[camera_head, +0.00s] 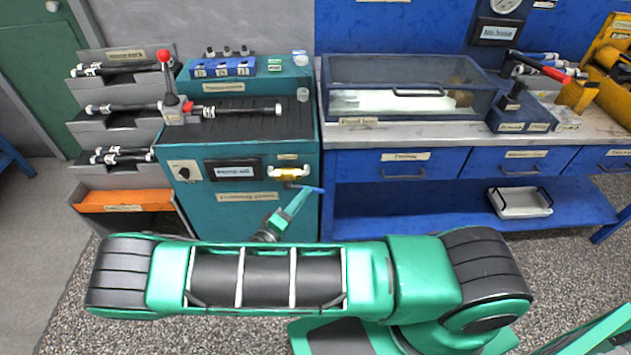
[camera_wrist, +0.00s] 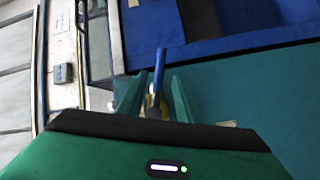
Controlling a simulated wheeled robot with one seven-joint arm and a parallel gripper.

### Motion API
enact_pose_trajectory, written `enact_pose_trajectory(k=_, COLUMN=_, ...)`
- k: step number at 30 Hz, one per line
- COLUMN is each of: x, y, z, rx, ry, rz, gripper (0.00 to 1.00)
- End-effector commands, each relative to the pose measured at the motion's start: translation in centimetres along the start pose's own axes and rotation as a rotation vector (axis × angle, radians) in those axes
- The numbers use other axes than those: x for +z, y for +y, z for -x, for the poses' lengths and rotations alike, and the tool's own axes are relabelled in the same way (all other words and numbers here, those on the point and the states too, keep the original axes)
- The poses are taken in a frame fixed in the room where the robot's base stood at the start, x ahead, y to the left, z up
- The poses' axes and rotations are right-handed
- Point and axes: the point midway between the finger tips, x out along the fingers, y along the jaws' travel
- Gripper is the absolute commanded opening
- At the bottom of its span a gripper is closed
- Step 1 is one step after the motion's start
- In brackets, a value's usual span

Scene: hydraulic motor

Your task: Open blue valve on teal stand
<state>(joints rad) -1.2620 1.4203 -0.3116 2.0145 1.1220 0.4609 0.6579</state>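The teal stand (camera_head: 250,222) is at centre-left in the head view, and its side fills the right of the wrist view (camera_wrist: 250,90). On its front is a small yellow valve (camera_head: 287,174) with a blue handle (camera_head: 308,188) pointing right. In the wrist view the blue handle (camera_wrist: 159,68) runs between the two green fingers of my gripper (camera_wrist: 158,84), with a bit of yellow behind. The fingers are apart, with a gap on each side of the handle. In the head view my gripper (camera_head: 301,195) is just below the handle; contact cannot be told.
A blue workbench (camera_head: 345,170) with drawers and a clear-lidded box (camera_head: 400,90) stands right of the stand. A grey rack (camera_head: 120,135) with hoses is at left. A red-knobbed lever (camera_head: 167,80) stands on the stand's top. Speckled floor lies in front.

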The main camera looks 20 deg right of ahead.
Motion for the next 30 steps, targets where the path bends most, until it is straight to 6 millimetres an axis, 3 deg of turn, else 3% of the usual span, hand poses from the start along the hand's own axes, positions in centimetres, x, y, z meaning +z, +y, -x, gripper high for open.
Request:
enact_pose_trajectory(k=6, x=0.2, y=0.1, z=-4.2, rx=0.003, ry=-0.006, rz=0.002, gripper=0.32)
enact_pose_trajectory(k=13, x=0.2, y=0.1, z=-7.3, rx=0.002, ry=-0.005, rz=0.002, gripper=0.32)
enact_pose_trajectory(k=18, x=0.1, y=0.1, z=-8.4, rx=0.001, ry=-0.003, rz=0.001, gripper=0.32)
enact_pose_trajectory(k=27, x=0.1, y=0.1, z=-8.6, rx=0.0, ry=-0.004, rz=0.001, gripper=0.32)
enact_pose_trajectory(k=30, x=0.1, y=0.1, z=-8.6, rx=0.0, ry=-0.004, rz=0.001, gripper=0.1)
